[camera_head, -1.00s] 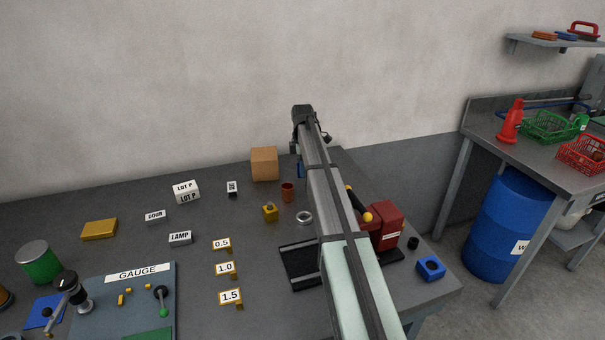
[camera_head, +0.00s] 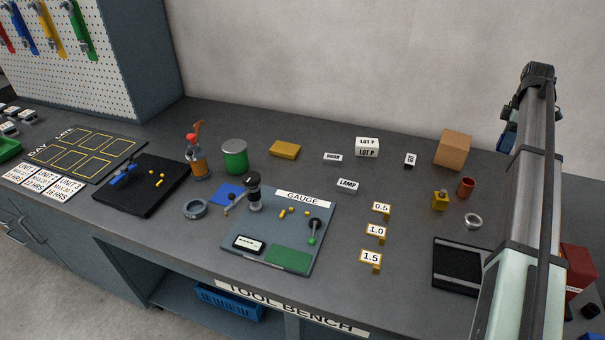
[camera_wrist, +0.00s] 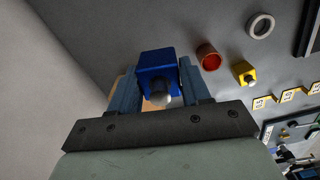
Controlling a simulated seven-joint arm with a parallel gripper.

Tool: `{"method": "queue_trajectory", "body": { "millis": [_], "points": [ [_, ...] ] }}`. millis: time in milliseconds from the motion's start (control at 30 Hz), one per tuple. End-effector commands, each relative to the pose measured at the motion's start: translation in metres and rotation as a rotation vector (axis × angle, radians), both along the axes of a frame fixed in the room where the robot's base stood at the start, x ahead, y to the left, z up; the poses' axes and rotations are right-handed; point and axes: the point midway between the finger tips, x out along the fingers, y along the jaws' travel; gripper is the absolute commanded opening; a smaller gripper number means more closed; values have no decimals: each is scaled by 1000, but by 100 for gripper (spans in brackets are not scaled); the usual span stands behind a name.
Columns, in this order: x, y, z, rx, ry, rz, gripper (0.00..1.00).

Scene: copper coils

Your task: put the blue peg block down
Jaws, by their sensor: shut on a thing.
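The blue peg block (camera_wrist: 155,68) is in the wrist view, between the two blue-grey fingers of my gripper (camera_wrist: 158,78). The gripper is shut on it. A rounded grey peg shows on the block's near side. The block appears held above the bench, though its clearance is hard to judge. In the head view my arm hides most of the gripper; a small dark-blue patch (camera_head: 505,143) shows left of the arm, and I cannot tell whether it is block or finger.
A cardboard box (camera_head: 453,150), red cup (camera_head: 466,187), yellow block (camera_head: 440,200) and metal ring (camera_head: 473,221) stand left of my arm. A black tray (camera_head: 456,268) lies nearer. The gauge board (camera_head: 277,232) is mid-bench. Bare bench (camera_head: 310,130) shows along the back.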

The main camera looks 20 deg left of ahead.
Motion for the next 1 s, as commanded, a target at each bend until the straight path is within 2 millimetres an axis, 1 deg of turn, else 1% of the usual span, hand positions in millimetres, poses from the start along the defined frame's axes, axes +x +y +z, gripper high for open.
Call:
{"method": "queue_trajectory", "body": {
  "millis": [33,67,100,267,367,467,567,600,667,700,767,800,867,900,967,1000],
  "points": [
    [1,0,11,0,-2,0,10],
    [1,0,16,0,-1,0,10],
    [2,11,12,0,1,5,10],
    [6,46,11,0,0,15,10],
    [8,73,11,0,0,23,10],
    [9,108,11,0,0,32,10],
    [10,147,11,0,0,43,10],
    [9,163,11,0,0,46,10],
    [8,187,11,0,0,53,10],
    [7,203,11,0,0,56,10],
    [4,227,11,0,0,63,10],
    [2,243,11,0,0,67,10],
    [-1,267,11,0,0,72,10],
    [-4,283,11,0,0,77,10],
    [-8,306,11,0,0,83,10],
    [-11,322,11,0,0,88,10]
  ]
}}
